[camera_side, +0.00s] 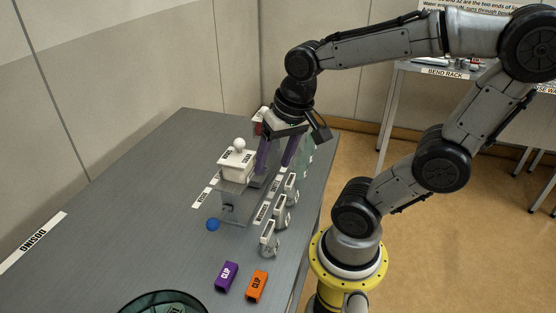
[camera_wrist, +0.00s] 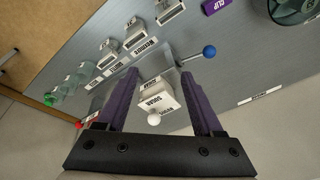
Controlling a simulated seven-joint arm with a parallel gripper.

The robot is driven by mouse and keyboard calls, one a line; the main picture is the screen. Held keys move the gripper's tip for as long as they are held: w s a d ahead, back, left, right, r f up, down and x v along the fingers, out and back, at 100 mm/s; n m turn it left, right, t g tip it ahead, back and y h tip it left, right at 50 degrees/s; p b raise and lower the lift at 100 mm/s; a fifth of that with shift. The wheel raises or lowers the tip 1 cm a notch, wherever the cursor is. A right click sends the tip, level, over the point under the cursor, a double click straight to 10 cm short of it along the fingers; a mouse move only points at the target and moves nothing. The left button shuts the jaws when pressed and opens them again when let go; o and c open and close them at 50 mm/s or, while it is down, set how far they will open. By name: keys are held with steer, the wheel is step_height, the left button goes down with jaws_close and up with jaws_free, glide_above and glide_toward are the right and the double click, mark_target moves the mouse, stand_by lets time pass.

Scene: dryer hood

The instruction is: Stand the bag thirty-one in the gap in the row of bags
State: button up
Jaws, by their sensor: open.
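Clear bags with white tops stand in a row along the right part of the table; the nearest (camera_side: 269,240), a middle one (camera_side: 281,213) and a farther one (camera_side: 291,188) show in the side view. The row also shows in the wrist view (camera_wrist: 135,33), with greenish bags (camera_wrist: 67,86) at its far end. No number thirty-one is readable, so I cannot tell which bag it is or where the gap lies. My gripper (camera_side: 274,168) is open above the table, beside a white box (camera_side: 238,162) with a round knob.
The white box sits on a grey stand (camera_side: 236,205) left of the row. A purple clip (camera_side: 226,276), an orange clip (camera_side: 257,286) and a dark green bowl (camera_side: 163,298) are in front.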

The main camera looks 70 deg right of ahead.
steer(key=a+r+n, duration=0.1)
steer(key=n, duration=0.1)
steer(key=s+a+r+n+t, duration=0.1)
steer(key=n, duration=0.2)
steer(key=s+a+r+n+t, duration=0.1)
steer(key=a+n, duration=0.1)
steer(key=shift+n+y, duration=0.3)
steer(key=shift+n, duration=0.1)
